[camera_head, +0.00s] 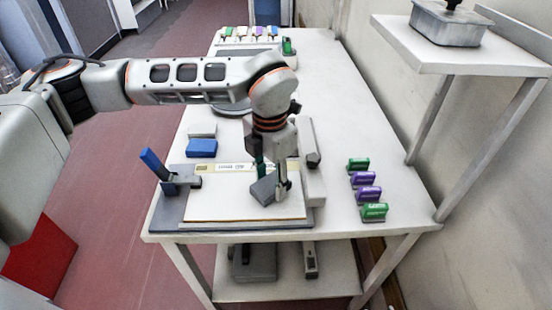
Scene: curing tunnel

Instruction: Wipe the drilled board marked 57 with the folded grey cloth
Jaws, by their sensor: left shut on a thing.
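A pale flat board (225,207) with a labelled tan strip along its far edge lies on a grey base plate near the table's front edge. Its marking is too small to read. My left gripper (273,188) points down over the right part of the board. It is shut on a folded grey cloth (263,190), which is at or just above the board; I cannot tell whether it touches. The gripper and cloth hide part of the board. My right gripper is not in view.
A grey clamp with a blue handle (152,163) stands at the board's left corner. A blue block (202,148) lies behind the board. Several green and purple blocks (367,193) line the right. A shelf (470,55) holding a metal box overhangs the right side.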

